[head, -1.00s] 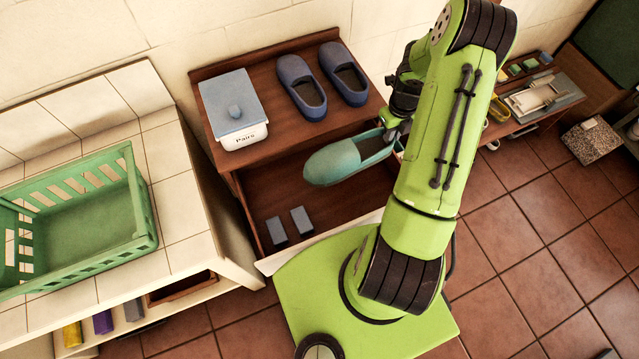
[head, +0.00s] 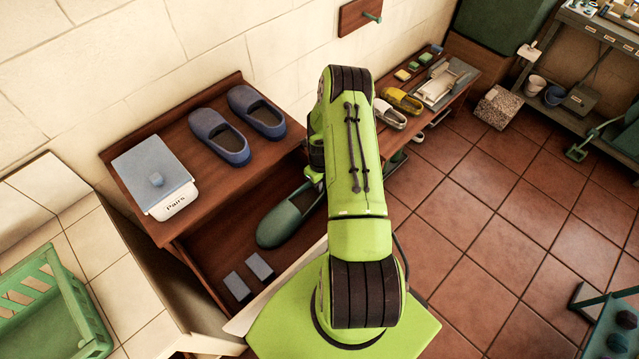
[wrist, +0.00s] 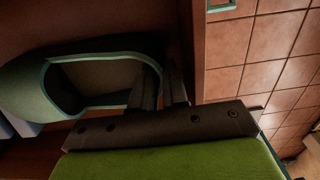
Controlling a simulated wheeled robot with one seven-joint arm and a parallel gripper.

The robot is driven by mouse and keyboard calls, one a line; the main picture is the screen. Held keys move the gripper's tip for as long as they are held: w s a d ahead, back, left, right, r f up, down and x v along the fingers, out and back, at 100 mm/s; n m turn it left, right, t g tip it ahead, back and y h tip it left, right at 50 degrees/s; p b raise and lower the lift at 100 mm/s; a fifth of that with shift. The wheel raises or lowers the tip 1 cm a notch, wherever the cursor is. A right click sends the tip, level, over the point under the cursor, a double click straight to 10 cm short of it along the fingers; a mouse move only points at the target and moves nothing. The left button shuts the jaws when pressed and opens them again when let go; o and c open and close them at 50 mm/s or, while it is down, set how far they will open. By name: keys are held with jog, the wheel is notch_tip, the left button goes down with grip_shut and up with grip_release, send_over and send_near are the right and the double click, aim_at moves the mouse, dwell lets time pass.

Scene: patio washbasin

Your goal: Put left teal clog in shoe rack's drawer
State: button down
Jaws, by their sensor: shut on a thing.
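The teal clog (head: 288,218) is over or inside the shoe rack's open drawer (head: 212,243), its toe pointing left. Whether it touches the drawer floor I cannot tell. My gripper is mostly hidden behind my arm in the head view. In the wrist view my gripper (wrist: 160,88) is shut on the clog's heel end, and the clog (wrist: 30,85) extends left from the fingers. The shoe rack (head: 135,148) is dark brown wood.
Two grey-blue blocks (head: 238,286) (head: 260,267) stand in the drawer near the clog's toe. A blue pair of clogs (head: 220,138) (head: 257,112) and a lidded white box (head: 172,205) sit on the rack top. A green crate (head: 85,318) is at lower left.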

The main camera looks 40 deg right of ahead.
jog(key=shift+f, duration=0.15)
jog(key=shift+f, duration=0.1)
jog(key=c, duration=1.4)
grip_release()
